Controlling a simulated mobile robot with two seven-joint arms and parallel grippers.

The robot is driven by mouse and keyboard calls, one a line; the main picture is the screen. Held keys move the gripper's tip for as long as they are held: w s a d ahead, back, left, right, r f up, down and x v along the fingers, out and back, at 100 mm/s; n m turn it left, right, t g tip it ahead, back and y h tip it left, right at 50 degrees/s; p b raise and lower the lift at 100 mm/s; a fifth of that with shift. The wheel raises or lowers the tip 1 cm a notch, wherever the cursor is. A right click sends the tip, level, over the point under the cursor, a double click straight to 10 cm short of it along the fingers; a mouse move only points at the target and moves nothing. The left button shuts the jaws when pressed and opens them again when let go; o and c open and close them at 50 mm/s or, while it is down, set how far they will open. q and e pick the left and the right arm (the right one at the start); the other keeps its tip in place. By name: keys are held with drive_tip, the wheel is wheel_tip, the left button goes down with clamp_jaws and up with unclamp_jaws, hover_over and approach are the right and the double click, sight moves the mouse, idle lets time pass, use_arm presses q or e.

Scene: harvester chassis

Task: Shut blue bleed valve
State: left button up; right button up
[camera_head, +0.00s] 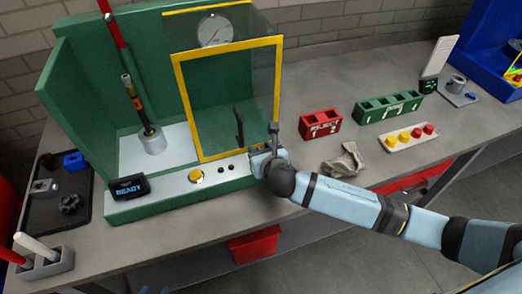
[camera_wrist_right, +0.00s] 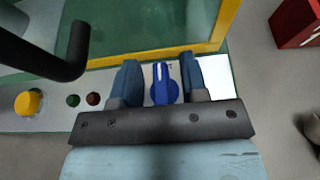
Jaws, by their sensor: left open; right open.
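The blue bleed valve (camera_wrist_right: 164,88) is a round blue knob with a raised grip and a white pointer line, on the white front panel of the green test stand. In the right wrist view its line points roughly up the picture, toward the yellow frame. My right gripper (camera_wrist_right: 160,80) is open, with one blue finger on each side of the knob. I cannot tell if the fingers touch it. In the head view my right gripper (camera_head: 262,160) is at the right end of the panel and hides the valve. My left gripper is not in view.
A dark lever (camera_wrist_right: 62,55) stands left of the gripper. A yellow button (camera_head: 196,176) and a READY display (camera_head: 129,187) are farther left. The yellow-framed clear guard (camera_head: 228,100) rises behind. A red bin (camera_head: 320,124) and a crumpled cloth (camera_head: 344,160) lie to the right.

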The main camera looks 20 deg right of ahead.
drive_tip(key=shift+s, duration=0.1)
drive_tip(key=v, duration=1.3)
drive_tip(key=shift+s+b, duration=0.3)
drive_tip(key=shift+b, duration=0.05)
